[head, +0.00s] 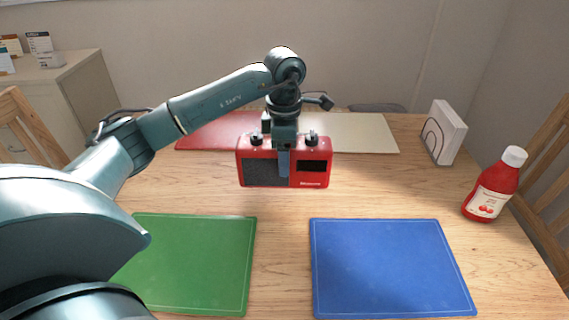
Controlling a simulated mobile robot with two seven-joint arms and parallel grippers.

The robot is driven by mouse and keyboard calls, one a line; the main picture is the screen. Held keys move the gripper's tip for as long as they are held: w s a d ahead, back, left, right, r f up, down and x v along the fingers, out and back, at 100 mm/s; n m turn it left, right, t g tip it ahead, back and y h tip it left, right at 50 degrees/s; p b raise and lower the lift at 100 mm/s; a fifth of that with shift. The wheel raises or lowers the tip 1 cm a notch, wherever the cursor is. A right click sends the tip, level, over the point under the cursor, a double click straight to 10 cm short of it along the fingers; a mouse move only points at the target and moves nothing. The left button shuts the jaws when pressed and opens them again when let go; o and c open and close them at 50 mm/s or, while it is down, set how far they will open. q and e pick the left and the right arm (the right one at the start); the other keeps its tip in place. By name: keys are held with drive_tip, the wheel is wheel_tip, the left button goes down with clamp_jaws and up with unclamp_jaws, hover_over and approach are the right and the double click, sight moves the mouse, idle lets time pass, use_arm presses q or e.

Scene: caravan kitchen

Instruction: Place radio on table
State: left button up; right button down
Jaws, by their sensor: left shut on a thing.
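The red radio (312,181) has a dark speaker grille on its left part and two knobs on top. It is upright near the middle of the head view. My left gripper (284,160) comes down from above and is shut on the radio, with one finger across its front face. The radio appears over the far half of the wooden table (283,270). I cannot tell whether its underside touches the table. My right gripper is not in view.
A green mat (195,265) lies front left and a blue mat (390,268) front right. Behind the radio lie a red mat (205,134) and a cream mat (360,132).

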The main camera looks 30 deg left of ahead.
use_arm(q)
drive_tip(key=shift+f, duration=1.35)
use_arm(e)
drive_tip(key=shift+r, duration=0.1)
use_arm(q)
drive_tip(key=shift+f, duration=0.1)
drive_tip(key=o, duration=1.5)
drive_tip(key=shift+c, duration=0.2)
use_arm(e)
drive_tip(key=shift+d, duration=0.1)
use_arm(q)
wheel_tip(320, 180, up, 11)
drive_tip(key=shift+r+p, duration=0.15)
drive_tip(key=shift+p, duration=0.25)
drive_tip(key=shift+r, duration=0.4)
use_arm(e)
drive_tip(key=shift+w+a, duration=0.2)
